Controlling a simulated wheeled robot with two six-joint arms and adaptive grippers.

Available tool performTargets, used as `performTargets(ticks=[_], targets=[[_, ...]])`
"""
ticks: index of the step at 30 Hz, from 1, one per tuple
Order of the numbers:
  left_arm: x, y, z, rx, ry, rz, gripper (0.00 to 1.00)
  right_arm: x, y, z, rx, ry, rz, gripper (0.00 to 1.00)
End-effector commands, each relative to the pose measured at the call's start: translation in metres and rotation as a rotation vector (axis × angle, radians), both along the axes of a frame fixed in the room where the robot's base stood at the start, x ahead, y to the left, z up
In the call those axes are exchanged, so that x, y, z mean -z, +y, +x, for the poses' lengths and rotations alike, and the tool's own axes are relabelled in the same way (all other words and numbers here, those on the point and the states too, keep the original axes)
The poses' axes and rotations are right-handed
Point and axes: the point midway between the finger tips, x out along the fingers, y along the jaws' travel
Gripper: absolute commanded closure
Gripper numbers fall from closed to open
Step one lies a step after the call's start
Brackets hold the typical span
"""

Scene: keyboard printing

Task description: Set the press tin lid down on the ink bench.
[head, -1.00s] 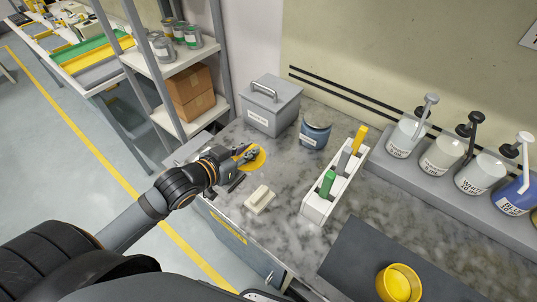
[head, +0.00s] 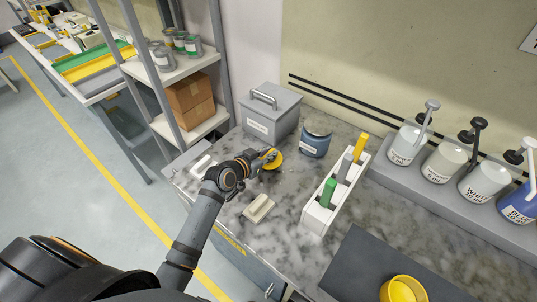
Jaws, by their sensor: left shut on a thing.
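The yellow round lid (head: 276,162) is in my left gripper (head: 267,155), which is shut on its near-left side. The lid looks tilted and is close to the marbled grey bench top (head: 290,205); I cannot tell whether it touches the bench. It is just left of and nearer than a blue tin (head: 315,142) with a white label. The gripper hides part of the lid. My right gripper is not in view.
A grey handled box (head: 269,118) stands behind the lid. A white rack (head: 320,216) with green, grey and yellow tools stands to the right. A cream block (head: 258,208) lies in front. A yellow bowl (head: 402,290) sits on a dark mat (head: 360,258). Pump bottles line the back right.

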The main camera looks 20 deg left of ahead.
Motion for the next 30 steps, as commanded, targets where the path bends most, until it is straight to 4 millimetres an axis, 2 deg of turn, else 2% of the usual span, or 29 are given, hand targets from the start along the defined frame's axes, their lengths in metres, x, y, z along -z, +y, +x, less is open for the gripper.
performTargets(ticks=[3,25,26,30], targets=[[0.010,0.000,0.000,-0.001,-0.001,-0.001,1.00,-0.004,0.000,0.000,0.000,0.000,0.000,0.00],[0.023,0.000,0.000,-0.001,-0.002,0.000,1.00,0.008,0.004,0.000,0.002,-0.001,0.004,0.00],[0.023,0.000,0.000,-0.001,-0.001,0.000,0.84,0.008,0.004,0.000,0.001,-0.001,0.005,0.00],[0.023,0.000,0.000,-0.001,0.000,0.000,0.65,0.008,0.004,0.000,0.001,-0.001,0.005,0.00]])
